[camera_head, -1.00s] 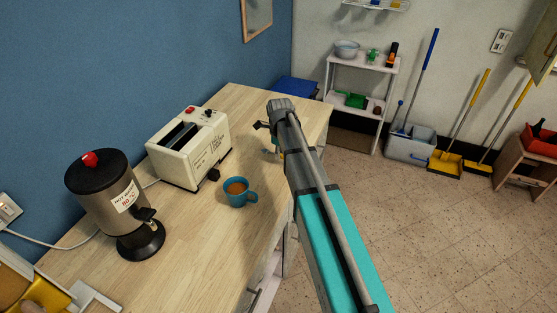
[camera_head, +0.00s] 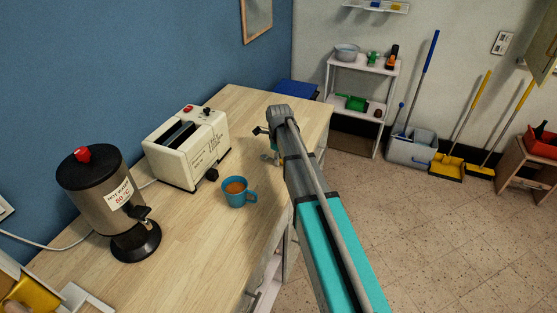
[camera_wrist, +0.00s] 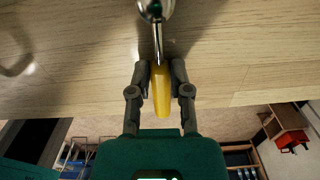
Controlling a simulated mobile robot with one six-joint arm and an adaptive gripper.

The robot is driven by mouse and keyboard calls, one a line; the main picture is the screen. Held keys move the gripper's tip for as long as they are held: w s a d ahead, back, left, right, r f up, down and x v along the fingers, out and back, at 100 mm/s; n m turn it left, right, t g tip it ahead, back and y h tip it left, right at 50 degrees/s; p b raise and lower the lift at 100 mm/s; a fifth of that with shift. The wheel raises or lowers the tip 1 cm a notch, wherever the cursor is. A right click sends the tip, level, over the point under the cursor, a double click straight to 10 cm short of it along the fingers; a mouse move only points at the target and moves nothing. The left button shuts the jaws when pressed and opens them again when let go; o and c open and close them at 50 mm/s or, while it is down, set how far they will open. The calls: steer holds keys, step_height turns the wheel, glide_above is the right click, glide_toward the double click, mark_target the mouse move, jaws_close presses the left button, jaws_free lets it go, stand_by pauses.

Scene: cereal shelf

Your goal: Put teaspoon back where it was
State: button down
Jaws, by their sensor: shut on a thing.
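The teaspoon has a yellow handle (camera_wrist: 161,88) and a shiny metal bowl (camera_wrist: 156,8). In the wrist view my gripper (camera_wrist: 160,72) is shut on the yellow handle, with one finger on each side. The bowl points away from the gripper, over the wooden worktop. I cannot tell whether the spoon touches the wood. In the head view my gripper (camera_head: 268,146) is mostly hidden behind my arm, above the worktop's right side and right of the mug.
The blue mug (camera_head: 237,192) of brown drink stands on the worktop (camera_head: 195,235). A cream toaster (camera_head: 187,150) and a hot-water urn (camera_head: 105,200) stand further left. Clear wood lies in front of the mug. A white shelf (camera_head: 362,90) and cleaning tools stand beyond, across open floor.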

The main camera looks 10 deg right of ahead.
steer(key=shift+f, duration=0.25)
steer(key=c, duration=0.6)
jaws_free()
steer(key=shift+o, duration=0.2)
steer(key=shift+r, duration=0.2)
step_height(320, 180, up, 6)
steer(key=p, duration=0.5)
steer(key=shift+w+a+f, duration=0.1)
steer(key=shift+a+f, duration=0.05)
steer(key=shift+f, duration=0.1)
step_height(320, 180, up, 8)
steer(key=p, duration=0.8)
